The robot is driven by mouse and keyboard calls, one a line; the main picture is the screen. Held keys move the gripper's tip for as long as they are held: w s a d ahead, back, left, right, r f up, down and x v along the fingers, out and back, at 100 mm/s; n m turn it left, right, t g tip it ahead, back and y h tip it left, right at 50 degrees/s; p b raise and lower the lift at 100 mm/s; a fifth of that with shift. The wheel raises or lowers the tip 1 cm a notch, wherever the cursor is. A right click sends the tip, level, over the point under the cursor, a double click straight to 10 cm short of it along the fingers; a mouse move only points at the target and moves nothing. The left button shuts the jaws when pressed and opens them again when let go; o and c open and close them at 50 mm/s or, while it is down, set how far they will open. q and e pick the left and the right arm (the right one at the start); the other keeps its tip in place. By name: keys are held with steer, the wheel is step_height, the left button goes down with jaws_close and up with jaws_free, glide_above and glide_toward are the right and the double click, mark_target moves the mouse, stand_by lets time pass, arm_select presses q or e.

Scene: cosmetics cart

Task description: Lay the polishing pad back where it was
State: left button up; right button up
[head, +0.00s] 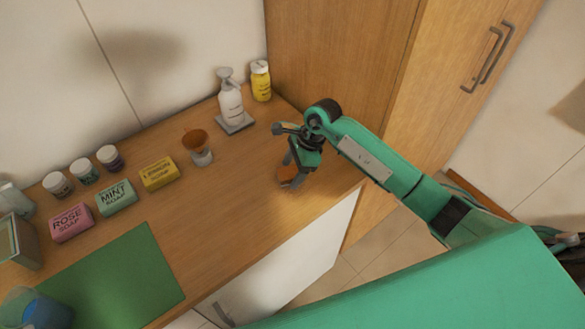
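A small orange-brown piece (287,175), which looks like the polishing pad, is at the fingertips of my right gripper, near the counter's front right edge. My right gripper (292,171) points down, with its grey fingers right at the piece and partly covering it. I cannot tell whether the fingers are closed on it, or whether it rests on the wood or is just above it. My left gripper is not in view.
On the wooden counter (240,205) stand a white pump bottle (230,100), a yellow bottle (260,80), an orange-topped cup (196,146), yellow (158,173), mint (117,197) and rose (71,222) soap boxes, and several jars. A green mat (115,280) lies front left. The counter's middle is clear.

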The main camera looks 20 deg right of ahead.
steer(key=shift+r, duration=0.15)
steer(key=shift+r, duration=0.15)
steer(key=b+v, duration=0.3)
steer(key=v, duration=0.8)
steer(key=shift+d+r, duration=0.15)
steer(key=shift+r, duration=0.25)
